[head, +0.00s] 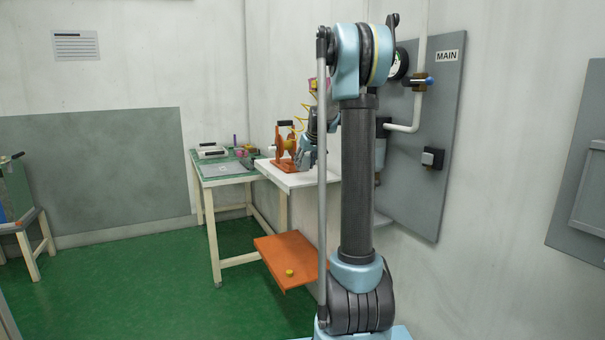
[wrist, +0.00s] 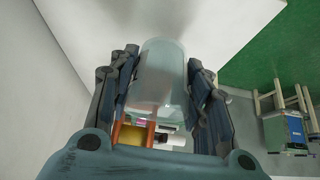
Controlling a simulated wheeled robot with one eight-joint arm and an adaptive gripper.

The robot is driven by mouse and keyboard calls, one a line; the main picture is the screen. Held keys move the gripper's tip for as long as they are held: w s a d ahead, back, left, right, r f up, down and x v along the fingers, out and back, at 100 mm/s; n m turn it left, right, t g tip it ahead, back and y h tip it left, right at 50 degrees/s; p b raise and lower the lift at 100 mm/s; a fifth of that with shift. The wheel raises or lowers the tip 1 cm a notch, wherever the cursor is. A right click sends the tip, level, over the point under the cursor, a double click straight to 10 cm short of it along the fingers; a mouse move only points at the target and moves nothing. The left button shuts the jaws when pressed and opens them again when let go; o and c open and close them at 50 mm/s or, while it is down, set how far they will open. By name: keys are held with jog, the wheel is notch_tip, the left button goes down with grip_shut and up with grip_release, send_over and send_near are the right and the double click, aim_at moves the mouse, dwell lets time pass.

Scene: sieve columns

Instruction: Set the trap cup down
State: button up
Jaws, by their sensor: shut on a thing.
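The trap cup (wrist: 163,80) is a clear, greyish see-through cup. In the wrist view it sits between the two dark fingers of my gripper (wrist: 162,92), which is shut on its sides. The white bench top (wrist: 220,38) lies beyond the cup; I cannot tell whether the cup touches it. In the head view my gripper (head: 306,158) is small, over the white bench (head: 308,182), just right of an orange stand. The cup cannot be made out there, and my arm hides part of the bench.
The orange stand (head: 284,148) is on the white bench, close to my gripper. A green-topped table (head: 222,170) with several items adjoins on the left. A low orange shelf (head: 277,255) holds a small yellow piece (head: 290,272). A grey wall panel (head: 448,100) with pipes stands right.

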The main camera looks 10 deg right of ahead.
aim_at(304, 170)
jog(key=shift+f, duration=1.8)
jog(key=o, duration=0.9)
